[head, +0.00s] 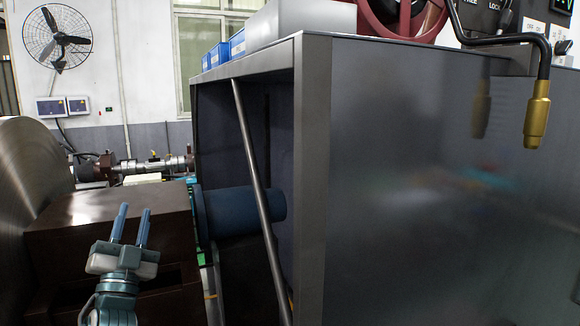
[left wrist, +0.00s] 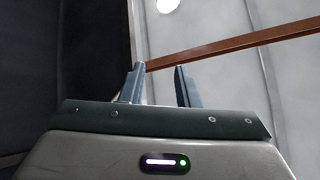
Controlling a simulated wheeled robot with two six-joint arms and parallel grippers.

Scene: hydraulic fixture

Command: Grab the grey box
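A light grey box (head: 300,20) sits on top of the large grey cabinet, near its back left part, beside blue boxes. Its top is cut off by the upper edge of the head view. My left gripper (head: 135,208) is low at the left of the head view, in front of a brown block and well below and left of the grey box. Its two blue fingers point up and stand apart with nothing between them. In the left wrist view the fingers (left wrist: 158,67) are also apart and empty, and the grey box does not show. My right gripper is not in view.
The large grey cabinet (head: 420,180) fills the right side. A slanted rod (head: 258,190) crosses its open left side, near a dark blue cylinder (head: 240,212). Blue boxes (head: 218,53), a red wheel (head: 400,15) and a gold-handled lever (head: 537,115) are around its top.

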